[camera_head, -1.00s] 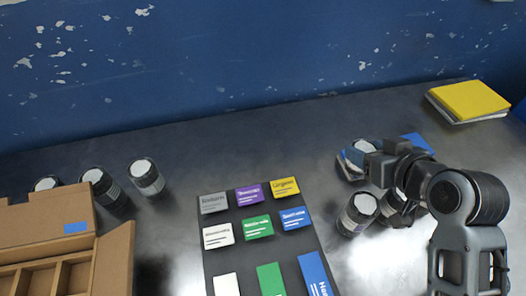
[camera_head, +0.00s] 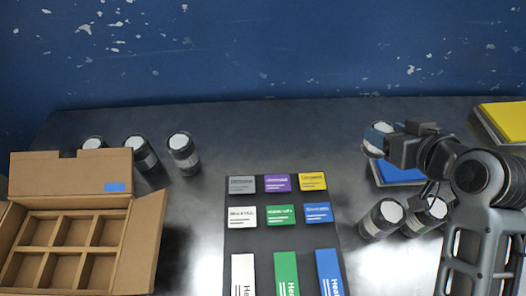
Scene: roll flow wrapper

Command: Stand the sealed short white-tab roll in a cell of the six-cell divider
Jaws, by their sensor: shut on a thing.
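My gripper (camera_head: 388,143) is at the right, shut on a roll (camera_head: 371,151). Only part of this roll shows, with a pale end and dark side; the jaws hide the rest, and I cannot make out its tab or seal. It appears held above the table. The six-cell divider (camera_head: 72,242) is a brown cardboard box with open flaps at the left. Its visible cells look empty. It stands far to the left of my gripper.
Several dark rolls with white tops stand behind the box, one of them here (camera_head: 183,155). Two more (camera_head: 381,219) (camera_head: 425,216) stand below my gripper. A mat with coloured cards (camera_head: 281,236) lies between. A blue flat item (camera_head: 400,176) and yellow stack (camera_head: 503,120) lie right.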

